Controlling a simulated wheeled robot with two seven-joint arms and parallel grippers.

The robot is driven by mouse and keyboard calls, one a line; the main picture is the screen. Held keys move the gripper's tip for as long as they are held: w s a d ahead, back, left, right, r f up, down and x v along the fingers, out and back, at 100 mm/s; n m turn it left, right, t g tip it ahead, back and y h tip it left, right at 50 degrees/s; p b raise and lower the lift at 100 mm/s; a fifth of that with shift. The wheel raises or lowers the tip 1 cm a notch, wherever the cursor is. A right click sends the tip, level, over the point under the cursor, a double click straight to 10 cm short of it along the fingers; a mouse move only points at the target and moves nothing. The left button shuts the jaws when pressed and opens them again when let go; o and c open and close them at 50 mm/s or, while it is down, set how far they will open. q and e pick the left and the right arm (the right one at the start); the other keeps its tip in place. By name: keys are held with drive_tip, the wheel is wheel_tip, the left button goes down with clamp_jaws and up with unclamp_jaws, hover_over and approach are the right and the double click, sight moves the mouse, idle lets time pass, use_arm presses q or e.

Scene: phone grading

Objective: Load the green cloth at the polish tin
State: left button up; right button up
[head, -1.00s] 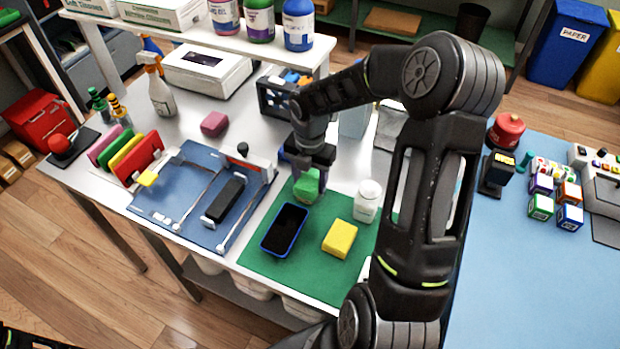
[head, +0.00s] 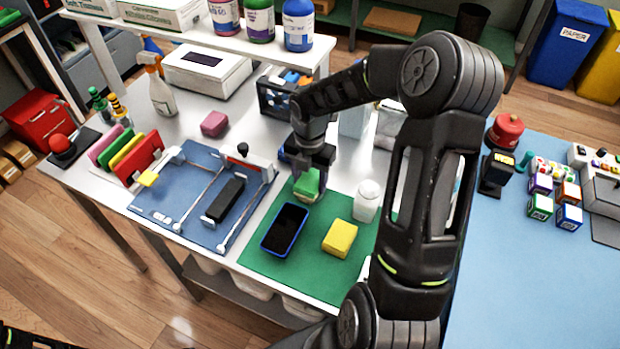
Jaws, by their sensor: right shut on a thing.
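My right gripper (head: 309,180) points down over the back of the green mat (head: 262,262). It is shut on the green cloth (head: 306,184), a small green block-like pad. Something pale and round shows just under the cloth; it may be the polish tin, but the gripper and cloth hide most of it. I cannot tell whether the cloth touches it. My left gripper is not in view.
A blue-edged phone (head: 285,230), a yellow block (head: 340,238) and a white bottle (head: 367,200) are on the mat near the gripper. A blue fixture board (head: 170,205) lies to the left. A pink block (head: 214,123) sits behind it.

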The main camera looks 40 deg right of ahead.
sight(310, 179)
drive_tip(key=shift+s+f, duration=0.1)
wheel_tip(310, 179, up, 7)
drive_tip(key=p, duration=0.6)
idle(1.0)
drive_tip(key=shift+r, duration=0.45)
wheel_tip(310, 179, up, 7)
drive_tip(key=w+a+f+m+b, duration=0.1)
drive_tip(key=w+a+m, duration=0.3)
drive_tip(key=a+m, duration=0.4)
drive_tip(key=w+a+f+m+b, duration=0.2)
drive_tip(key=w+a+m, duration=0.2)
drive_tip(key=a+m, duration=0.5)
drive_tip(key=m, duration=0.6)
drive_tip(key=shift+w+a+f+b, duration=0.2)
drive_tip(key=shift+w+a+b, duration=0.1)
drive_tip(key=shift+b, duration=0.1)
